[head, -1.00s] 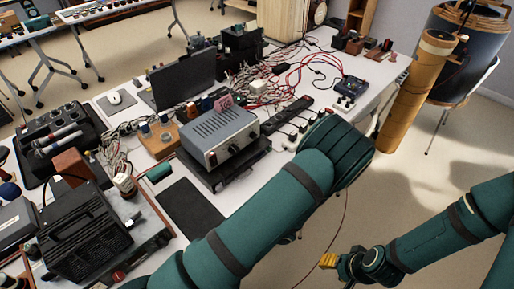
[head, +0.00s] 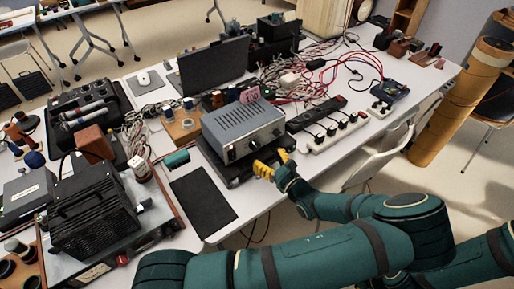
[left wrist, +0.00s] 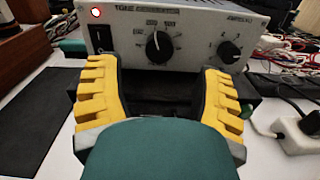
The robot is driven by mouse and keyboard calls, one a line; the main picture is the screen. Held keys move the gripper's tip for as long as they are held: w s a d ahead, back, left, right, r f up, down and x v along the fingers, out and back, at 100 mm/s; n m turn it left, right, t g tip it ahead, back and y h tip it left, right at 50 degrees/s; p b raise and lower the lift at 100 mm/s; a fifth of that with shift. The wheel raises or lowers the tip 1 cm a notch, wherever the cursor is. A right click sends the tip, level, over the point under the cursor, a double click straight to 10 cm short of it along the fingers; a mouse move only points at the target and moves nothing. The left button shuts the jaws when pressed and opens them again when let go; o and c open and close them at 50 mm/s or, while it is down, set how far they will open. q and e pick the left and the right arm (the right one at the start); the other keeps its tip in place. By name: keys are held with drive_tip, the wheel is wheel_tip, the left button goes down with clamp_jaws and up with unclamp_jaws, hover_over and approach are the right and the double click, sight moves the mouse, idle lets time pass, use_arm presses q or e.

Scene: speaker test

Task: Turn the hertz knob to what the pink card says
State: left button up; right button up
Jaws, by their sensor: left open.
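My right gripper is out of view.
A lit red lamp (left wrist: 95,12) and black switch (left wrist: 103,38) are left of the large knob. A white power strip (head: 337,133) with plugs lies to the right. A black mat (head: 203,197) lies left of the gripper. Cables (head: 300,80) clutter the back.

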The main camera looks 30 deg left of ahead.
sight(257, 147)
use_arm(q)
drive_tip(key=x, duration=0.6)
drive_tip(key=shift+a+b, duration=0.15)
drive_tip(key=shift+b, duration=0.15)
clamp_jaws()
